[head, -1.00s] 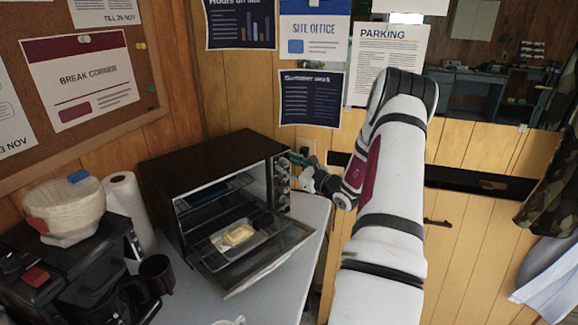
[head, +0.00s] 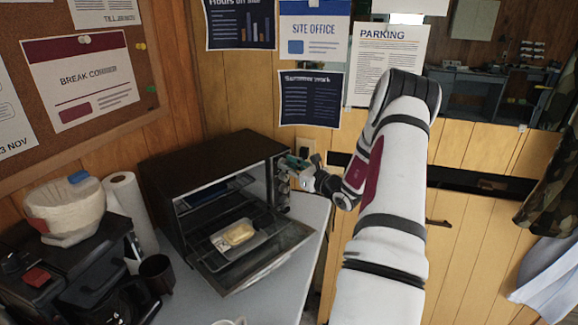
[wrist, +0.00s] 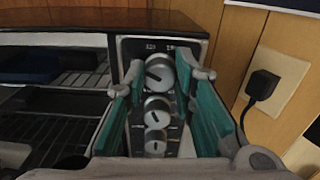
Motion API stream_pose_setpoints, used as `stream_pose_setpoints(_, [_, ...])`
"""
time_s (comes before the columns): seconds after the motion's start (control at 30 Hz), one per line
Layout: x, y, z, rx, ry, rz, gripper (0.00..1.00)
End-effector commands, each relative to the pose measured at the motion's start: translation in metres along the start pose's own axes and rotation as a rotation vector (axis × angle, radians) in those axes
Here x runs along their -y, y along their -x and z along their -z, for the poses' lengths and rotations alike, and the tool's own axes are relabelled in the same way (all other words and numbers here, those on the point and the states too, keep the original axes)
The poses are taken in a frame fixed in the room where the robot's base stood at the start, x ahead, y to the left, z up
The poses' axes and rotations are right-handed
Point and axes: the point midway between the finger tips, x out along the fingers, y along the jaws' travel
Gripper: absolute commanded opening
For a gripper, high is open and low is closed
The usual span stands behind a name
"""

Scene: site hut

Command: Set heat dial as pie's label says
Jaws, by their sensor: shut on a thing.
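The toaster oven (head: 215,160) stands on the table with its door (head: 265,262) open downward. The oven's control panel has three round silver dials in a column: top dial (wrist: 159,74), middle dial (wrist: 157,111) and bottom dial (wrist: 155,142). My gripper (wrist: 167,74) is shut on the top dial, its teal-padded fingers on either side. The top dial's dark pointer tilts to the upper left. My gripper also shows at the panel in the head view (head: 291,163).
A wall socket with a black plug (wrist: 262,85) is close to the right of my gripper. A coffee maker (head: 75,265), dark mug (head: 157,273) and paper towel roll (head: 130,205) stand left of the oven. The table's right edge runs below my arm.

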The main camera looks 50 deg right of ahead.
Motion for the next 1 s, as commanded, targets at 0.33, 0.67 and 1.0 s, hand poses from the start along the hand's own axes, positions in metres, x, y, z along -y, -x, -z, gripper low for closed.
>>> stream_pose_setpoints(0.33, [0.0016, 0.001, -0.0002, 0.0, -0.308, 0.001, 0.0])
stream_pose_setpoints(0.67, [0.0017, 0.0008, 0.0002, 0.0, -0.542, 0.0, 0.0])
stream_pose_setpoints(1.0, [0.0019, 0.0004, 0.0007, -0.001, -0.652, 0.0, 0.0])
